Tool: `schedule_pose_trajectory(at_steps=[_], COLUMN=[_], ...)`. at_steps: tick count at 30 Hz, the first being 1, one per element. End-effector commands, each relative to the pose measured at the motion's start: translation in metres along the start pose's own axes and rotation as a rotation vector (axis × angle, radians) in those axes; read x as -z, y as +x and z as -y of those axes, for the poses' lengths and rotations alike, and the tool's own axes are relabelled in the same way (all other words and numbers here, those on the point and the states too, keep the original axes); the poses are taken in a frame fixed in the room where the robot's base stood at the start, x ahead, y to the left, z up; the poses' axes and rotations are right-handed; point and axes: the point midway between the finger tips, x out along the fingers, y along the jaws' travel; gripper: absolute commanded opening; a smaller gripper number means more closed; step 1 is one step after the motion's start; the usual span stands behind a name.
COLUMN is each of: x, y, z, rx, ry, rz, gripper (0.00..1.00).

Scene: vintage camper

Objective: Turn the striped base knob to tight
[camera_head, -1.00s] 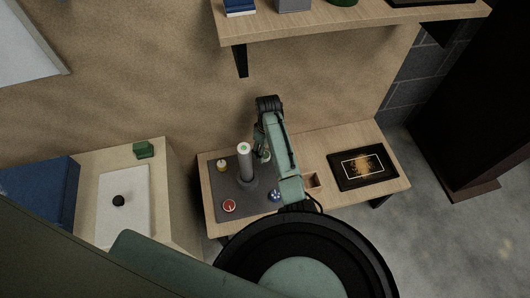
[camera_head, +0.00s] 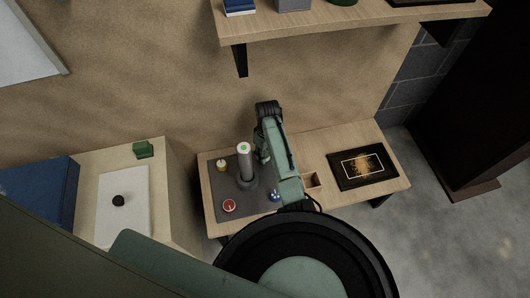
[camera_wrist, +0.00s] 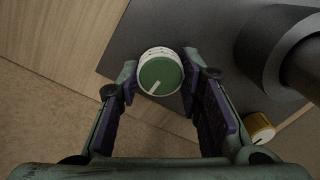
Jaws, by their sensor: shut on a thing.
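In the wrist view a round knob (camera_wrist: 160,74) with a green top, a white pointer line and a white, dark-marked side sits between my fingers. The pointer runs to the lower left. My gripper (camera_wrist: 161,84) is shut on this knob, a finger on each side. In the head view my gripper (camera_head: 262,157) is beside the tall grey column (camera_head: 245,163) and hides the green knob. The column rises from a dark base plate (camera_head: 218,190). A yellow knob (camera_head: 222,165), also in the wrist view (camera_wrist: 259,128), a red knob (camera_head: 229,205) and a blue knob (camera_head: 275,196) are on the plate.
The wooden table (camera_head: 312,150) also holds a small wooden box (camera_head: 312,182) and a dark framed picture (camera_head: 362,168) at the right. A wooden shelf (camera_head: 310,24) hangs above. A lower counter (camera_head: 90,160) with a white panel stands left. The column is close to my gripper.

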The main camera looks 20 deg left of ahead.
Motion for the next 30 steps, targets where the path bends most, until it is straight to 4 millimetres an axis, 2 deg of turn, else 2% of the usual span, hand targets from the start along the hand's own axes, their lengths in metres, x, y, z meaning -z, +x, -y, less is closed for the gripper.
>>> schedule_pose_trajectory(at_steps=[8, 20, 30], x=[0.0, 0.0003, 0.0001], y=[-0.0001, -0.0017, -0.0026], z=[0.0003, 0.0012, 0.0019], rx=[0.001, 0.003, 0.003], ry=[0.0, 0.082, 0.354], rz=[0.0, -0.003, -0.017], gripper=[0.05, 0.05, 0.05])
